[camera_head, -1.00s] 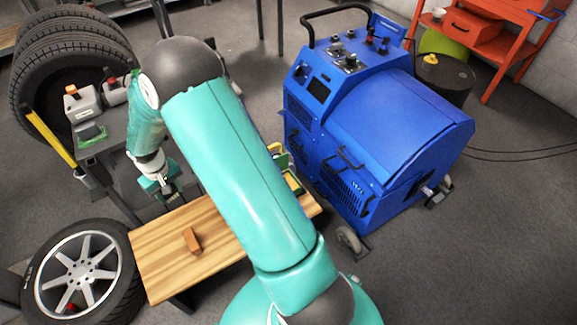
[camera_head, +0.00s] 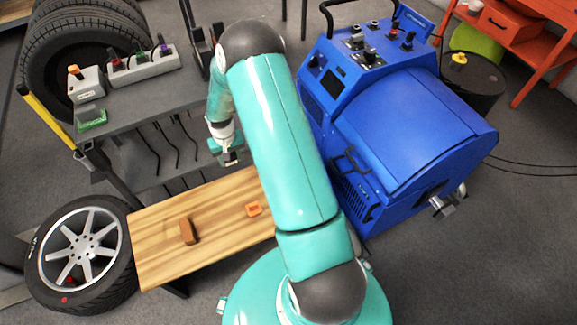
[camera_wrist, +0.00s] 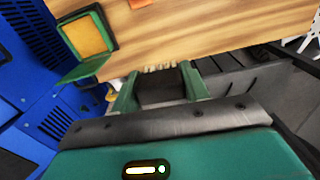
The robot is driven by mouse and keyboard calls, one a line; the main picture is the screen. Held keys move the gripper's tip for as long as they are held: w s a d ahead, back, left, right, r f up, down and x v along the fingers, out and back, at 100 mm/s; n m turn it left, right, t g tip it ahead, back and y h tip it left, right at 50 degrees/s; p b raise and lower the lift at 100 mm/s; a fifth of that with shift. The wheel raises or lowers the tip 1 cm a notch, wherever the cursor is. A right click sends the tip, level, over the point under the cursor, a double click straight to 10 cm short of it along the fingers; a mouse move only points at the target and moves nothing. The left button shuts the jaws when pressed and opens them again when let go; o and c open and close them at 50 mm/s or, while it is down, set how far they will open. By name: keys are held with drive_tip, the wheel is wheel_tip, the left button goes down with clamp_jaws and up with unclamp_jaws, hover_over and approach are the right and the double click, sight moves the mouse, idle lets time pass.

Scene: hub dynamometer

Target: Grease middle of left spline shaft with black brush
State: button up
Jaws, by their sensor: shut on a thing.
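My gripper (camera_head: 228,155) hangs by the far edge of the wooden bench, left of the blue dynamometer (camera_head: 410,130). In the wrist view its green fingers (camera_wrist: 160,90) are shut on a black brush (camera_wrist: 162,88). Its pale bristles (camera_wrist: 162,68) point away from the palm toward the bench. A green box with a yellow-orange top (camera_wrist: 88,35) shows at the upper left of the wrist view, apart from the brush. A metal shaft end (camera_head: 443,206) sticks out of the machine's lower right. I cannot make out a left spline shaft; my arm hides part of the machine.
A wheel (camera_head: 85,255) lies at the left. Open floor (camera_head: 490,245) is at the right.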

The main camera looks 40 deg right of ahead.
drive_tip(key=s+d+f+m, duration=0.2)
drive_tip(key=s+d+f, duration=0.1)
drive_tip(key=d, duration=0.3)
drive_tip(key=s+d+f+m, duration=0.1)
drive_tip(key=s+d+f, duration=0.2)
drive_tip(key=d+f, duration=0.3)
drive_tip(key=s+d+f+m, duration=0.2)
drive_tip(key=s+d+f, duration=0.2)
drive_tip(key=d+f, duration=0.1)
drive_tip(key=shift+d+m, duration=0.3)
drive_tip(key=shift+d, duration=0.2)
drive_tip(key=shift+w+f, duration=0.1)
drive_tip(key=shift+f, duration=2.6)
drive_tip(key=shift+f, duration=0.6)
drive_tip(key=shift+r, duration=0.1)
wheel_tip(320, 180, up, 7)
